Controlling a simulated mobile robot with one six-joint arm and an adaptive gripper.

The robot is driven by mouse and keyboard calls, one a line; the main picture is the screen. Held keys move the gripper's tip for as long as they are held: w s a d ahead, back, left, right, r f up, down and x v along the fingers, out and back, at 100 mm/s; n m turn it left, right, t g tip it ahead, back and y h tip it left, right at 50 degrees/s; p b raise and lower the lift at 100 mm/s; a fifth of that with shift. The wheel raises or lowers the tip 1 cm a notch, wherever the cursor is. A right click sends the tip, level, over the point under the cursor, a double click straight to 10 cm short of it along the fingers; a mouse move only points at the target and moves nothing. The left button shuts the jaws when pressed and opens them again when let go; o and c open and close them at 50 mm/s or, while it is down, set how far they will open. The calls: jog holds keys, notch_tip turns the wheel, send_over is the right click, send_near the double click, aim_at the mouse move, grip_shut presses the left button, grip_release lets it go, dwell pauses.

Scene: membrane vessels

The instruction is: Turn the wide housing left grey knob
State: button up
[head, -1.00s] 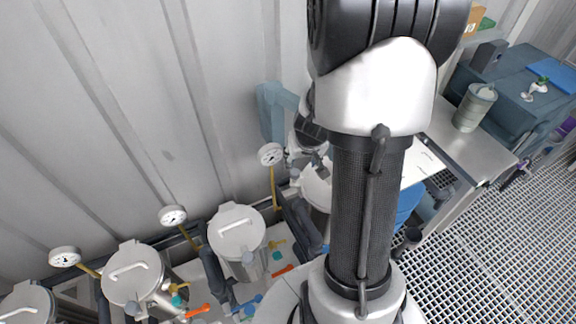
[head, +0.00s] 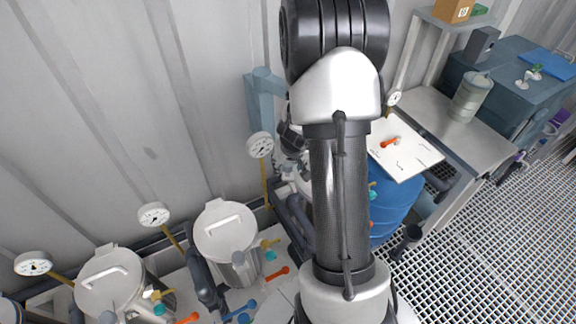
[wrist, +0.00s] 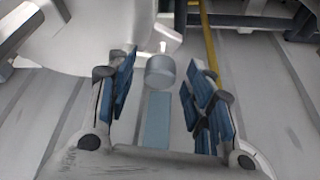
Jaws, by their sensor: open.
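In the wrist view, a short grey cylindrical knob (wrist: 160,70) lies between the tips of my open gripper (wrist: 161,76). No finger visibly touches it, and its depth relative to the tips is hard to judge. A large white rounded housing (wrist: 85,35) is just beyond it on the upper left. In the head view, my gripper (head: 290,168) is small and partly hidden behind my arm, low near the wall. The knob in front of it cannot be made out there. My arm also hides most of the vessel at that spot.
White lidded vessels (head: 226,232) with gauges (head: 153,215) stand along the wall to the left. Coloured valve handles (head: 278,272) sit beside them. A blue-grey wall bracket (head: 262,100) is close behind my gripper. A blue barrel (head: 398,212) and a bench (head: 445,118) are on the right.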

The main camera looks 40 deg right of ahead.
jog(key=shift+c, duration=0.4)
jog(key=c, duration=1)
jog(key=p, duration=0.1)
jog(key=m+p, duration=0.1)
jog(key=shift+a+r+p, duration=0.15)
jog(key=shift+r+p, duration=0.1)
jog(key=shift+p, duration=0.1)
jog(key=m+p, duration=0.1)
jog(key=p, duration=0.2)
jog(key=shift+h, duration=0.3)
jog(key=m+g+p, duration=0.1)
jog(key=m+p, duration=0.1)
jog(key=p, duration=0.3)
jog(key=shift+h, duration=0.3)
jog(key=shift+w+f+m+p, duration=0.1)
jog(key=shift+m+p, duration=0.5)
jog(key=shift+p, duration=0.3)
jog(key=shift+f, duration=0.1)
